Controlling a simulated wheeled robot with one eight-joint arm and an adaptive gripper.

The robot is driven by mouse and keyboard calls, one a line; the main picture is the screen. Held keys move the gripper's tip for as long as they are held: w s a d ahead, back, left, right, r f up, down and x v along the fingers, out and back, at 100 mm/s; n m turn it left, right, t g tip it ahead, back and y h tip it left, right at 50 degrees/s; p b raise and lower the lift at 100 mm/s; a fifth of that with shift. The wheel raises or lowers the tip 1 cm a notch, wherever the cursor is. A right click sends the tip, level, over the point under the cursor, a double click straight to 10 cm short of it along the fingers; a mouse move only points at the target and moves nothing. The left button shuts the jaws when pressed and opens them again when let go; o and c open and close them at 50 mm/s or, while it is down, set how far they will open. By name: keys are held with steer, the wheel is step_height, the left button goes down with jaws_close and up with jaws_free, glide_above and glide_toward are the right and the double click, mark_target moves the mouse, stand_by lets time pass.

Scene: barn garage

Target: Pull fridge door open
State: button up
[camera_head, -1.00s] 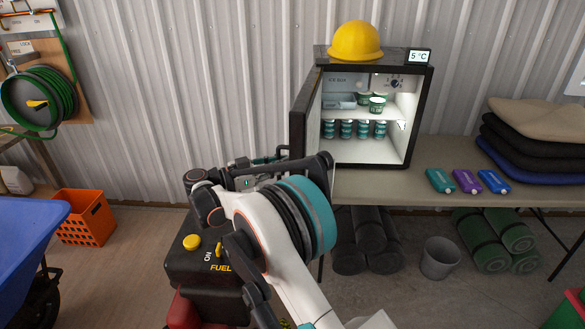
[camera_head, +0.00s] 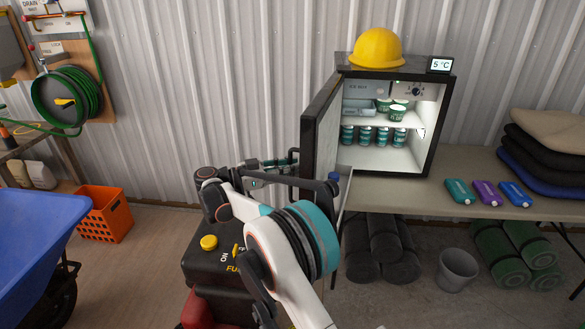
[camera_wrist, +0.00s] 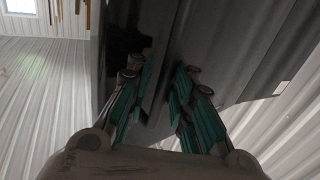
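The small dark fridge (camera_head: 441,130) stands on a table with its white inside showing. Its door (camera_head: 321,126) is hinged at the left and swung well open toward me. My gripper (camera_head: 285,170) is at the outer side of the door, low near its free edge, partly hidden by my arm. In the wrist view, my gripper (camera_wrist: 166,82) has its two teal-padded fingers apart, with a dark strip of the door or its handle (camera_wrist: 160,92) between them. Whether the pads press on it cannot be told.
A yellow helmet (camera_head: 377,48) sits on the fridge. Cups and cans (camera_head: 365,135) stand inside. The table (camera_head: 450,207) holds colored packs (camera_head: 487,193) and folded cushions (camera_head: 545,150). A black fuel container (camera_head: 208,262), orange crate (camera_head: 104,214) and blue wheelbarrow (camera_head: 40,235) are at left.

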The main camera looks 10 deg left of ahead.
steer(key=v, duration=1.1)
steer(key=shift+a, duration=0.4)
steer(key=shift+s+r, duration=0.1)
